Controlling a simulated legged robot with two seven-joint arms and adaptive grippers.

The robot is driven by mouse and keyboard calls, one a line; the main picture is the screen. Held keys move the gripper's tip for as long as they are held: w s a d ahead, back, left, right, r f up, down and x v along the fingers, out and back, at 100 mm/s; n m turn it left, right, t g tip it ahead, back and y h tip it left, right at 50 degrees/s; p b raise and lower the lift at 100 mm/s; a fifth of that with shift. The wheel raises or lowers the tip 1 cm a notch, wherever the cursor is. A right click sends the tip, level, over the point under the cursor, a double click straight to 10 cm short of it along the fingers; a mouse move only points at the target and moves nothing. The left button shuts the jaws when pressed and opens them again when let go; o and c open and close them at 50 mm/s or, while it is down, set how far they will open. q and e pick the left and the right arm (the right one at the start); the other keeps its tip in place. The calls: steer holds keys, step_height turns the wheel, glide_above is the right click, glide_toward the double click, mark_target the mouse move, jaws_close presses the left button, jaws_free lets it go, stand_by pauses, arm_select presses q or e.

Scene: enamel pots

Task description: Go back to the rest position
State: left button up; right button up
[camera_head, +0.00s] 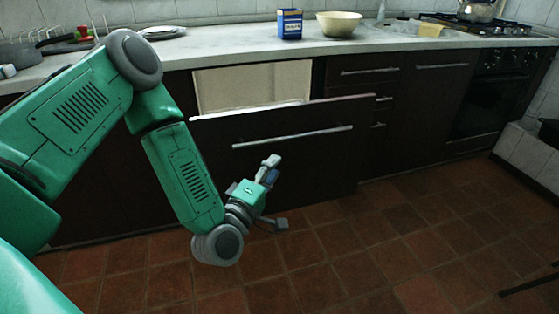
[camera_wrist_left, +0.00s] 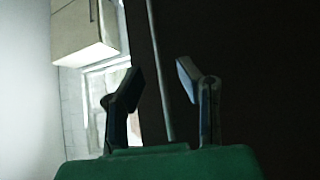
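My left gripper (camera_head: 276,192) is in front of the dark cabinets, low over the tiled floor. Its two fingers are spread apart with nothing between them. The same open fingers show in the left wrist view (camera_wrist_left: 158,78). A wide dark drawer (camera_head: 300,150) stands pulled out behind the gripper, and its pale inside shows above the front panel. The drawer's long metal handle (camera_head: 293,137) is above the gripper and looks apart from it. My right gripper is in neither view.
The pale counter (camera_head: 230,48) carries a blue box (camera_head: 290,23), a cream bowl (camera_head: 340,22), plates (camera_head: 162,32) and a dish rack at the left. A kettle (camera_head: 480,10) stands on the hob at the back right.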

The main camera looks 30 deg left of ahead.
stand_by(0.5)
arm_select(q)
steer(key=s+d+f+m+g+h+p, duration=0.4)
steer(key=s+d+f+m+g+p, duration=0.2)
steer(key=s+d+f+m+g, duration=0.4)
steer(key=s+a+f+m+g+y+p, duration=0.1)
steer(key=s+a+m+g+p, duration=0.1)
steer(key=s, duration=0.7)
steer(key=s+a+f+m+g+y+p, duration=0.1)
steer(key=s+a+m+g, duration=0.4)
steer(key=s, duration=0.5)
steer(key=shift+f+m+g+y+p, duration=0.3)
steer(key=shift+f+m+g+p, duration=0.3)
steer(key=shift+g, duration=0.4)
steer(key=shift+w+f, duration=0.1)
steer(key=shift+w, duration=0.05)
